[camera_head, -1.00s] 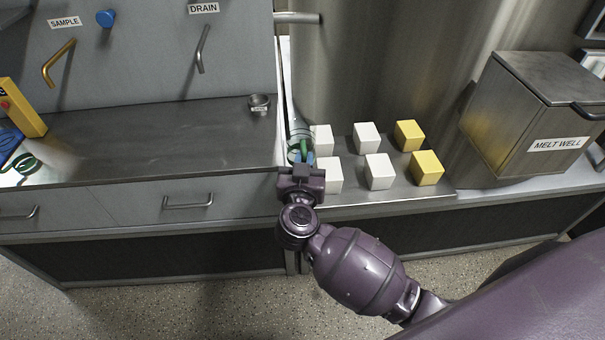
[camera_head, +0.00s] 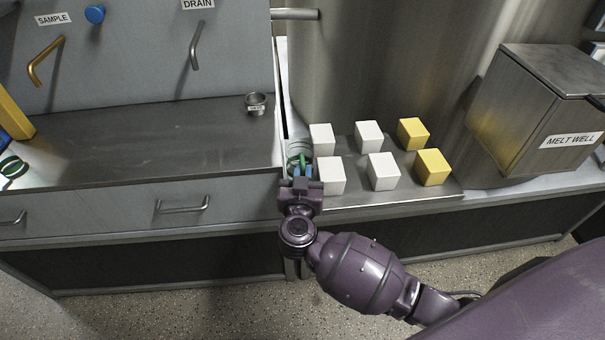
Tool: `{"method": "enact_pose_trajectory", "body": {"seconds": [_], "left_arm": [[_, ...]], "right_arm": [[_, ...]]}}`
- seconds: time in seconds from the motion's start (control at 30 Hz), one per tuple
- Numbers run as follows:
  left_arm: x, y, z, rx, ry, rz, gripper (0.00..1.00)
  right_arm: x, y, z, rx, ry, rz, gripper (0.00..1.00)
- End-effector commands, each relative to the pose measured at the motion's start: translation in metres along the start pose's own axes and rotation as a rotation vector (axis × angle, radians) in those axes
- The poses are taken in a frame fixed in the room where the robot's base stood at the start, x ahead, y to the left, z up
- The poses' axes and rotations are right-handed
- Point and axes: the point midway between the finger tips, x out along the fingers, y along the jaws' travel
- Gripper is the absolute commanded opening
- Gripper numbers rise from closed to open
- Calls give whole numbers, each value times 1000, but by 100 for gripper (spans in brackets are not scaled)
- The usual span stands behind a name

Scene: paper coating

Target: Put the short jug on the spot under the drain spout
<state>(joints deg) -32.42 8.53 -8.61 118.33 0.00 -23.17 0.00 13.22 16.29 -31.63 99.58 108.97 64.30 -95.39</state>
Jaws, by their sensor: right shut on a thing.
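A clear vessel with green and blue parts (camera_head: 295,153), which looks like the short jug, is at the tip of my right gripper (camera_head: 301,180). The gripper is shut on it and partly hides it. It is at the gap between the left counter and the block tray; whether it rests on anything I cannot tell. The drain spout (camera_head: 195,47) is a grey bent pipe on the wall panel, up and left of the gripper. The counter below it is bare. My left gripper is out of view.
A small labelled metal cup (camera_head: 256,104) stands on the counter (camera_head: 130,140), right of the spout. White blocks (camera_head: 383,171) and yellow blocks (camera_head: 433,167) sit on a tray just right of the gripper. The melt well (camera_head: 540,105) is far right. A green item (camera_head: 12,166) is at the left edge.

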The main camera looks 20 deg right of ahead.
Motion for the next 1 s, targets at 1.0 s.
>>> {"method": "enact_pose_trajectory", "body": {"seconds": [1.0], "left_arm": [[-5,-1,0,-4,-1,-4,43]], "right_arm": [[-45,0,-1,2,-2,0,37]]}}
